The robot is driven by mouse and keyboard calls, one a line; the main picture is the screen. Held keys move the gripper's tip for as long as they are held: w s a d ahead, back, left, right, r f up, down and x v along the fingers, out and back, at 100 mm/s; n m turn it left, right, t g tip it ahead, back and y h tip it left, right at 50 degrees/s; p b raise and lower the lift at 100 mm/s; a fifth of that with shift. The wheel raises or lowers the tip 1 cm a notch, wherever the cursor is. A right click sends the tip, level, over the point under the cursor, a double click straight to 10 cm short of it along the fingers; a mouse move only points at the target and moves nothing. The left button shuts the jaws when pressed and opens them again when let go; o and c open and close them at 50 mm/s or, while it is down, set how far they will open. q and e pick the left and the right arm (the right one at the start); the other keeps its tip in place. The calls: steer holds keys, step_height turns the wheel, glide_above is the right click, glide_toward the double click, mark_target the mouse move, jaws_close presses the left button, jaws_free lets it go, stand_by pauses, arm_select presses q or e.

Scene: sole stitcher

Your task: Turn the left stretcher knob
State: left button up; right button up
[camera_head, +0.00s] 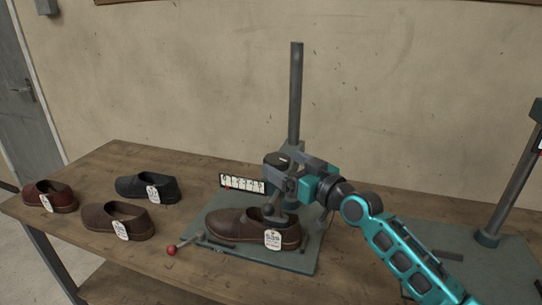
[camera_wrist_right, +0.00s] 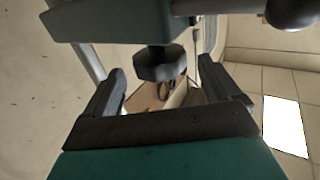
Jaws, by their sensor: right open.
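The left stretcher (camera_head: 295,95) stands on a grey-green base plate with a tall dark post. A brown shoe (camera_head: 232,226) with a white size tag is at its foot. My right gripper (camera_head: 283,174) is at the stretcher's head, just above the shoe. Its open fingers point left there. In the right wrist view, a dark faceted knob (camera_wrist_right: 160,64) hangs below a teal block, ahead of and between the open fingers (camera_wrist_right: 165,90). Gaps show on both sides of the knob. In the head view the knob is hard to separate from the gripper. My left gripper is not in view.
A size scale (camera_head: 242,183) is beside the stretcher head. A red-ended lever (camera_head: 172,250) sticks out at the base. Several loose shoes, including a black one (camera_head: 145,187), lie on the wooden table (camera_head: 100,165) at left. A second stretcher post (camera_head: 512,185) stands at right.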

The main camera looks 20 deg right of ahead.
mark_target(268, 155)
steer(key=x, duration=0.5)
steer(key=shift+w+a, duration=0.15)
steer(key=shift+w, duration=0.2)
